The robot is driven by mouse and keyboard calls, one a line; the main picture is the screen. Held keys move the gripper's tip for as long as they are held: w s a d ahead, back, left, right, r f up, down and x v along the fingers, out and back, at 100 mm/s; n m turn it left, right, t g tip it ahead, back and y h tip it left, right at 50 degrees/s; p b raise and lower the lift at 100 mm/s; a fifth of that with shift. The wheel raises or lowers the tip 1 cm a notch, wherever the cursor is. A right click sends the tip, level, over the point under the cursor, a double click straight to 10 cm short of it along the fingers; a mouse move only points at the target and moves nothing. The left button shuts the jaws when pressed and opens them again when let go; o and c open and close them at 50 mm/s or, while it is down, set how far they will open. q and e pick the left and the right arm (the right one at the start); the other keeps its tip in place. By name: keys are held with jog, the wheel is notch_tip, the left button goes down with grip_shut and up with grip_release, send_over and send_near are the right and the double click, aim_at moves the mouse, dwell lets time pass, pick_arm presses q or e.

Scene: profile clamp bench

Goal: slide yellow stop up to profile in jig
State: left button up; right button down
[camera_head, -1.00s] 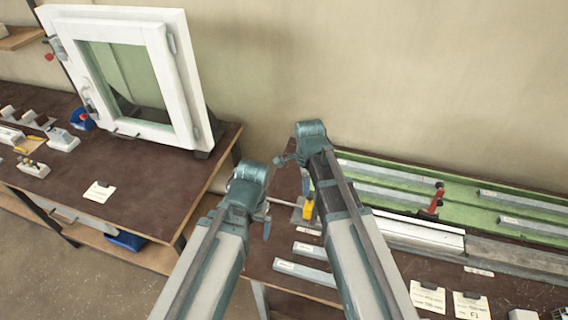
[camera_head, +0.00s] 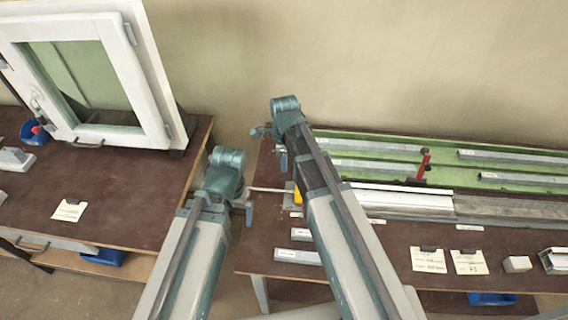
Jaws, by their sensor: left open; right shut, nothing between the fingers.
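The yellow stop (camera_head: 298,196) shows as a small block on a thin rail (camera_head: 268,190) at the left end of the right bench, partly hidden by my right arm. The white profile (camera_head: 400,199) lies in the jig (camera_head: 510,208) to the right of that arm. Its left end is behind the arm, so I cannot tell the gap to the stop. My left gripper (camera_head: 248,212) is open, just left of the stop in the picture, near the rail. My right gripper (camera_head: 277,150) is shut and empty, above and left of the stop in the picture.
A green rack (camera_head: 350,148) with several grey profiles lies along the wall, with a red lever (camera_head: 424,166) in front. Cards (camera_head: 428,260) and a small pale block (camera_head: 517,264) lie at the front. A white window frame (camera_head: 130,70) stands on the left bench (camera_head: 120,185).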

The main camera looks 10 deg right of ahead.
jog(key=shift+f+b, duration=2.35)
jog(key=shift+f, duration=0.3)
jog(key=shift+s+d, duration=0.2)
jog(key=shift+d, duration=0.5)
jog(key=shift+s+d, duration=0.25)
jog(key=shift+d, duration=0.5)
jog(key=shift+s+d, duration=0.2)
jog(key=shift+d, duration=0.5)
jog(key=shift+s+d, duration=0.15)
jog(key=shift+d, duration=0.45)
jog(key=shift+s+d, duration=0.15)
jog(key=shift+d, duration=0.4)
jog(key=shift+a, duration=0.25)
jog(key=shift+w+a, duration=0.2)
jog(key=shift+a, duration=0.4)
notch_tip(320, 180, up, 7)
jog(key=p, duration=0.7)
jog(key=shift+r, duration=0.1)
